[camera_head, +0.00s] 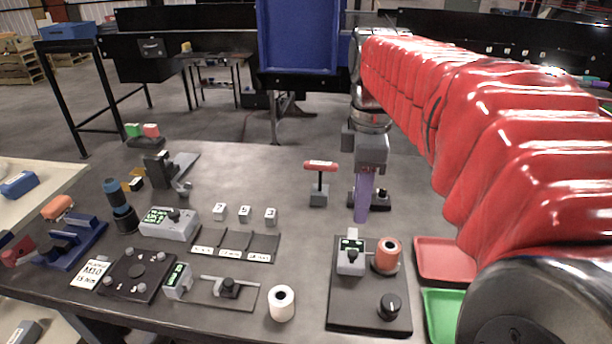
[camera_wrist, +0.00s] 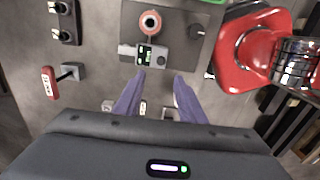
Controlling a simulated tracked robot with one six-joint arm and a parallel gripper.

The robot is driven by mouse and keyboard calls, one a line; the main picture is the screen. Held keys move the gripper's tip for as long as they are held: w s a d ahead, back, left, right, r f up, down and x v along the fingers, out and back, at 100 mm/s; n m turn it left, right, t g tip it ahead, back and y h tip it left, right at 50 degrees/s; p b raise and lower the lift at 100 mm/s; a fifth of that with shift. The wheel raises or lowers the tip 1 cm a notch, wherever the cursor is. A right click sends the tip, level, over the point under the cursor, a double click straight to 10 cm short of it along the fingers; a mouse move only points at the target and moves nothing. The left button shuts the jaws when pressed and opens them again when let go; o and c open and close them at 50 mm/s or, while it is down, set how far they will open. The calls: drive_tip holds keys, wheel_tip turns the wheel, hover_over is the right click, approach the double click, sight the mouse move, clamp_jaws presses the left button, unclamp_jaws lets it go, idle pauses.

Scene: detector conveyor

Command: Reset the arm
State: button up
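My arm, in a red ribbed cover, reaches from the right side of the head view to the back of the table. My gripper (camera_head: 363,216) points down above the dark table, behind the black board with the small screen device (camera_head: 351,257). In the wrist view my gripper (camera_wrist: 159,76) shows two purple fingers spread apart with nothing held between them. The screen device (camera_wrist: 150,55) lies just beyond the fingertips there. In the head view one finger hides the other, and a small dark device behind the fingers is partly hidden.
A red-handled T-shaped tool (camera_head: 320,167) stands left of my gripper. An orange-topped cylinder (camera_head: 387,257) and a black knob (camera_head: 389,306) are on the board. Red (camera_head: 445,262) and green (camera_head: 441,312) trays lie right. Small numbered cubes (camera_head: 244,213) stand mid-table. Bare table lies between cubes and T-tool.

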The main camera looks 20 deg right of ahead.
drive_tip(key=shift+r, duration=0.45)
idle(0.3)
drive_tip(key=s+a+f+m+t, duration=0.2)
drive_tip(key=s+a+f+m, duration=0.1)
drive_tip(key=a+f+m, duration=0.2)
drive_tip(key=s+a+f+m+t, duration=0.3)
drive_tip(key=s+a+f+m, duration=0.1)
drive_tip(key=a+m, duration=0.3)
drive_tip(key=shift+s+a+f+t, duration=0.25)
drive_tip(key=shift+a+f+t, duration=0.1)
drive_tip(key=shift+a, duration=0.3)
